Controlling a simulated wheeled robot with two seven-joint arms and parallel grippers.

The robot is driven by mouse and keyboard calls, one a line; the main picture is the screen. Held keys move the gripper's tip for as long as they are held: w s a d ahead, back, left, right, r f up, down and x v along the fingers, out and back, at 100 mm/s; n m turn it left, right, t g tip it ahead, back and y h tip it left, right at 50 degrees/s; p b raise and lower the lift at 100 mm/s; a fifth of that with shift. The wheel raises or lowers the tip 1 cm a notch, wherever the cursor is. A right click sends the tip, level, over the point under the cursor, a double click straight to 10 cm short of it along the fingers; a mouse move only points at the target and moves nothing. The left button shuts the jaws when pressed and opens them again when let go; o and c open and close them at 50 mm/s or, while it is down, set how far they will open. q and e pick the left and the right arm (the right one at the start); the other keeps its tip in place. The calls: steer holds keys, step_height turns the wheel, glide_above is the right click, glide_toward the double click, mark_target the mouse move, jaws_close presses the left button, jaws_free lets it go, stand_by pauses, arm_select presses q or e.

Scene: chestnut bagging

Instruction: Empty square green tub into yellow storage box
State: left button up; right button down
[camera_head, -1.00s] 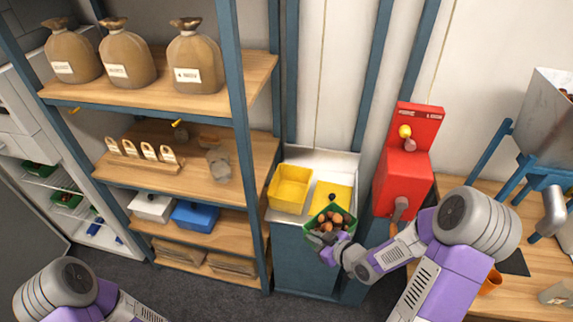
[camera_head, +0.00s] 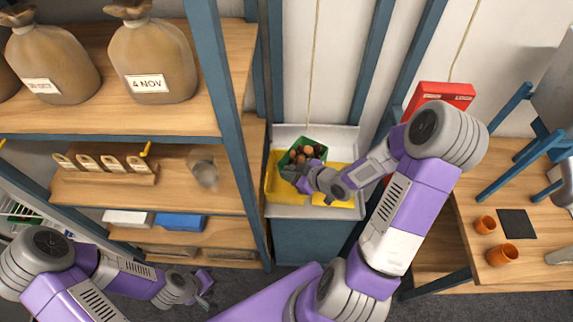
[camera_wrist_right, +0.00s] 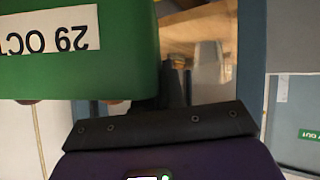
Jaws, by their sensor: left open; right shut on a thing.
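The square green tub (camera_head: 318,146), full of brown chestnuts, is held over the left part of the white-topped counter. My right gripper (camera_head: 293,173) is shut on the tub's near side. In the right wrist view the tub (camera_wrist_right: 130,60) fills the upper left, its "29 OCT" label upside down in the picture, with brown edges just past its rim. My left gripper (camera_head: 207,289) is open and empty, low in front of the shelves.
A shelf unit (camera_head: 232,130) with sacks stands left. A red machine (camera_head: 445,93) is partly behind my right arm. Orange cups (camera_head: 502,255) stand on the wooden table at right.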

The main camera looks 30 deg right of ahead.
steer(key=shift+w+a+g, duration=0.1)
steer(key=shift+g, duration=0.2)
steer(key=shift+w+f+g+h, duration=0.1)
steer(key=shift+f+g+h, duration=0.35)
steer(key=shift+g+h, duration=0.2)
steer(key=shift+w+a+f+g+h+b, duration=0.15)
steer(key=shift+f+g+h+b, duration=0.35)
steer(key=shift+g+b, duration=0.65)
steer(key=w+a+f+g+h+p, duration=0.1)
steer(key=w+f+g+h, duration=0.1)
steer(key=g, duration=0.5)
steer(key=w+a+f+g+h+p, duration=0.1)
steer(key=w+f+g+h, duration=0.1)
steer(key=g+h, duration=0.2)
steer(key=shift+w+g+h, duration=0.25)
steer(key=shift+g+h, duration=0.1)
steer(key=shift+g, duration=1.15)
steer(key=shift+s+r, duration=0.1)
steer(key=shift+r, duration=0.1)
